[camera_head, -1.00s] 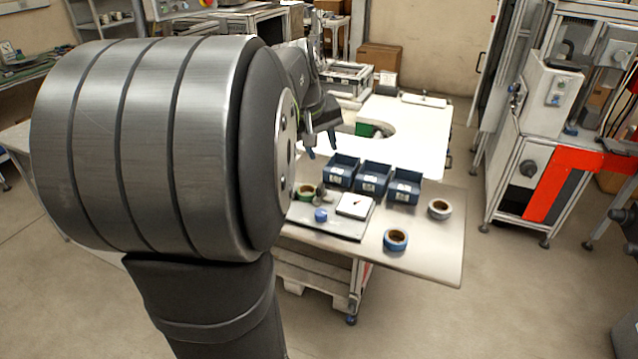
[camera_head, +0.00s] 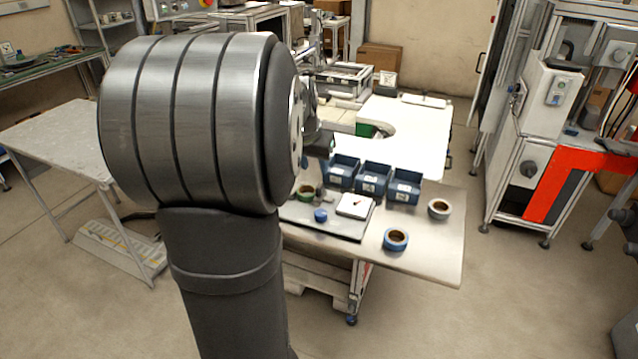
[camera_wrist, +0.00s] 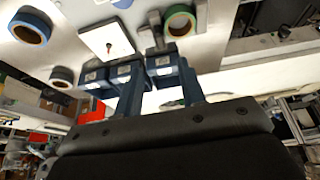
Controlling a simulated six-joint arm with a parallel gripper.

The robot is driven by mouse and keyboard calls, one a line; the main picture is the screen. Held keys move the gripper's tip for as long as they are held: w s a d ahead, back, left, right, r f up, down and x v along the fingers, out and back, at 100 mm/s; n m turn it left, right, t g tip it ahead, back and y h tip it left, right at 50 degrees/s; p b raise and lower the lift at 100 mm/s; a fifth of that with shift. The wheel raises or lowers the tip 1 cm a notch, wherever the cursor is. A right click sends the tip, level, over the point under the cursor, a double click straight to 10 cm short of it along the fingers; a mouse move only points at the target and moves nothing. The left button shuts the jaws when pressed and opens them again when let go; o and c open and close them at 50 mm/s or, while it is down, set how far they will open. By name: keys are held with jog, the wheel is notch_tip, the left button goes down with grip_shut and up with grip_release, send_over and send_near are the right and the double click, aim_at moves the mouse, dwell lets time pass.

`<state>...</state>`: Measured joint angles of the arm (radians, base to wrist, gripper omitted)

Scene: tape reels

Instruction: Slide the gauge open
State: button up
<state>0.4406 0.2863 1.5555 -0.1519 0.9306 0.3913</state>
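The gauge is a dark base plate (camera_head: 341,232) on the front table, with a white dial square (camera_head: 354,205) bearing a needle, a blue knob (camera_head: 320,215) and grey jaw parts (camera_head: 321,194). A green tape reel (camera_head: 305,193) sits beside the jaws; I cannot tell whether they touch it. In the wrist view the dial (camera_wrist: 108,38), jaws (camera_wrist: 150,32) and green reel (camera_wrist: 180,22) lie beyond my fingers. My gripper (camera_wrist: 160,78) shows two blue fingers spread apart with nothing seen held. In the head view it is mostly hidden behind my arm, near the left bin.
Three blue bins (camera_head: 372,180) stand in a row behind the gauge, close to my fingers. A blue reel (camera_head: 395,239) and a white-sided reel (camera_head: 439,208) lie to the right. A white work surface (camera_head: 420,130) lies behind. The table's right front is clear.

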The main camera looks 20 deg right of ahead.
aim_at(320, 186)
jog(key=x, duration=0.9)
jog(key=shift+f, duration=0.1)
grip_shut()
